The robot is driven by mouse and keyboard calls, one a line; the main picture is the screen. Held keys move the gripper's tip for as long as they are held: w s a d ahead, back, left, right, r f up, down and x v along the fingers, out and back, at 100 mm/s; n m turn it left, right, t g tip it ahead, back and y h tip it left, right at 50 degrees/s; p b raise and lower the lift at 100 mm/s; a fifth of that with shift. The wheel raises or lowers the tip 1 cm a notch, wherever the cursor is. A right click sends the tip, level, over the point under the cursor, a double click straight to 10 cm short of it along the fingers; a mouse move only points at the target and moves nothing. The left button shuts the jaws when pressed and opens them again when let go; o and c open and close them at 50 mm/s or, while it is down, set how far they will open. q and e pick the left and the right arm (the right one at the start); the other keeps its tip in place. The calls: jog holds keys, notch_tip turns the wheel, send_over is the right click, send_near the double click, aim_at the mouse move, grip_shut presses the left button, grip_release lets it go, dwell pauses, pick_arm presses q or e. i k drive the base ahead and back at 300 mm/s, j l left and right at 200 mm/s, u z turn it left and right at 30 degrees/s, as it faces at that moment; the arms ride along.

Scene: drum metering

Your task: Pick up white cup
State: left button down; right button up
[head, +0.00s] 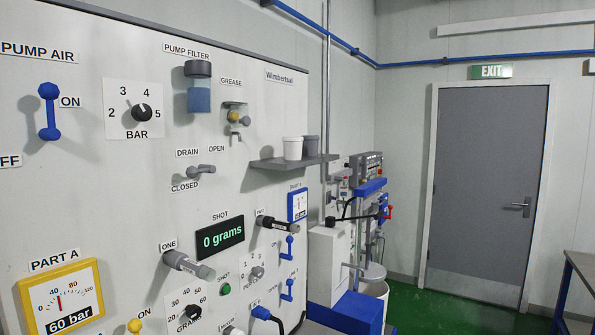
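The white cup (292,148) stands upright on a small grey shelf (280,163) that juts from the right part of the panel. A grey cup (311,147) stands right behind it on the same shelf, partly hidden by it. Neither of my grippers shows in the head view.
The white panel (150,230) fills the left, with a blue PUMP AIR lever (48,112), a BAR dial (140,112), a drain valve (201,172), a "0 grams" display (220,238) and protruding handles (188,265). Machinery (345,245) stands beyond. Green floor (450,310) lies before a grey door (485,180).

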aim_at(292, 146)
jog(key=i+l, duration=0.2)
jog(key=i+l+u, duration=0.1)
jog(key=l, duration=0.35)
jog(key=i+l, duration=0.3)
jog(key=i+l+u, duration=0.15)
jog(key=l, duration=0.2)
jog(key=i+l, duration=0.25)
jog(key=l+u, duration=0.05)
jog(key=l, duration=0.05)
